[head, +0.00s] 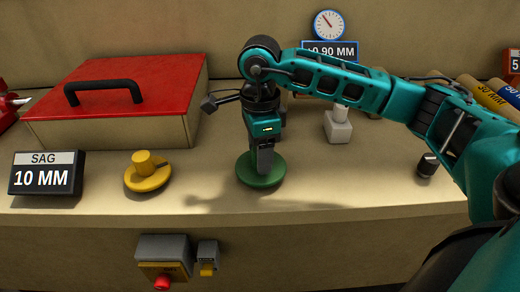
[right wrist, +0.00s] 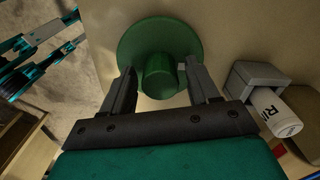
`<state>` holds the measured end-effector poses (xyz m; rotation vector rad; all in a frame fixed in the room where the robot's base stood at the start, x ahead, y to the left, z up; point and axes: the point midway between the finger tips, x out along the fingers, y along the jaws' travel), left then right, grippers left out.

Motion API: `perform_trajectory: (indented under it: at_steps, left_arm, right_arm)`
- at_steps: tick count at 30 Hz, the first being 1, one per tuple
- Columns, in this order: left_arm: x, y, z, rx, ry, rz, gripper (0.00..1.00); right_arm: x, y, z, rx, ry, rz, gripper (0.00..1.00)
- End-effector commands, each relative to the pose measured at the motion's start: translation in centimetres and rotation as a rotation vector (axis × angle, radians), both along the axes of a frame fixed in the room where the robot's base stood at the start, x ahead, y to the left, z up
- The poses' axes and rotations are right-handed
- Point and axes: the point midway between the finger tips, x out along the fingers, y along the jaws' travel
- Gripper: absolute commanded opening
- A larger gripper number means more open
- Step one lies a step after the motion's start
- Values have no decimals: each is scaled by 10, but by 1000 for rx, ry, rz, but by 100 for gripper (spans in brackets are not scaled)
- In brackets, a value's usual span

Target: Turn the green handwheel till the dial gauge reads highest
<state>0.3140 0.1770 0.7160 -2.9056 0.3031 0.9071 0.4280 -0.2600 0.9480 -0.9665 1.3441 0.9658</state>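The green handwheel (head: 260,169) is a flat disc with an upright knob, lying on the bench top. In the right wrist view the handwheel (right wrist: 160,55) is ahead of my right gripper (right wrist: 160,72), whose two fingers stand on either side of the knob with narrow gaps. My right gripper (head: 264,160) comes down onto the handwheel from above in the head view and partly hides the knob. The dial gauge (head: 329,24) stands at the back; its needle points up and left. The display (head: 330,49) below it reads +0.90 MM, its first sign partly covered by my arm.
A yellow knob (head: 148,172) and a SAG 10 MM sign (head: 46,174) are left of the handwheel. A red-lidded box (head: 120,95) stands behind them. A grey block (head: 338,125) is behind right. Teal and black parts, probably my left arm, show at the right wrist view's left edge.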

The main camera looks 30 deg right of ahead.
Motion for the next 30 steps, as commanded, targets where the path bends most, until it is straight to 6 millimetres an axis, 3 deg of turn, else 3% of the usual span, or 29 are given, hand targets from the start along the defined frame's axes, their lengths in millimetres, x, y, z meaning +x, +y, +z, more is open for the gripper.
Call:
perform_trajectory:
  at_steps: [11, 14, 24, 30]
  left_arm:
    - [1, 0, 1, -1, -3, 0, 43]
    - [2, 0, 2, 1, -4, 0, 43]
    - [3, 0, 7, 0, -5, 0, 43]
    - [2, 0, 13, 0, -5, 0, 43]
  right_arm:
    - [0, 0, 6, 1, 0, 0, 65]
    - [1, 0, 20, 0, -3, 0, 65]
    - [1, 0, 94, 1, -3, -1, 65]
    - [0, 0, 123, -1, -2, 0, 65]
